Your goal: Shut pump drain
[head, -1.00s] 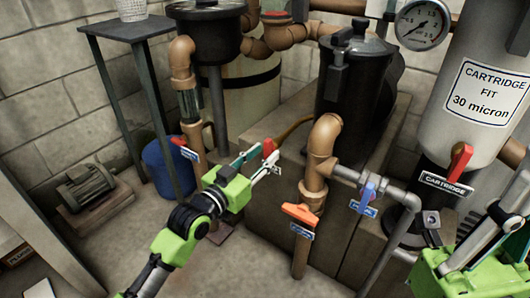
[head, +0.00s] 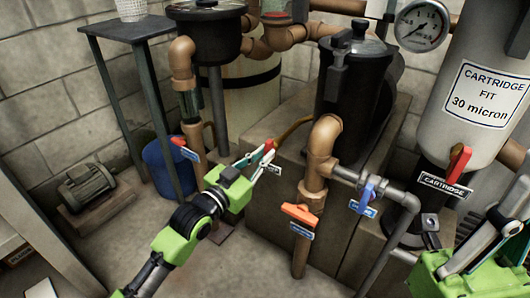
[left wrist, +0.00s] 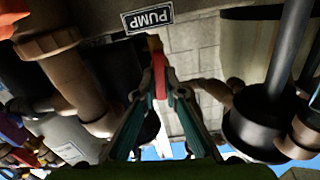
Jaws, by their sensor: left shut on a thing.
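The pump drain valve has a red handle (head: 269,145) at the foot of the black pump, with a small label plate (head: 274,170) beside it. My left gripper (head: 266,156) is shut on this handle, its teal fingers drawn together. In the left wrist view the red handle (left wrist: 159,88) lies between the fingertips, and the upside-down PUMP label (left wrist: 149,18) is above them. The fingers partly hide the handle and the valve body.
An orange-handled valve (head: 299,213) and a blue-handled valve (head: 368,190) sit on pipes to the right. A red cartridge handle (head: 459,162) is farther right. The floor at lower left is clear.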

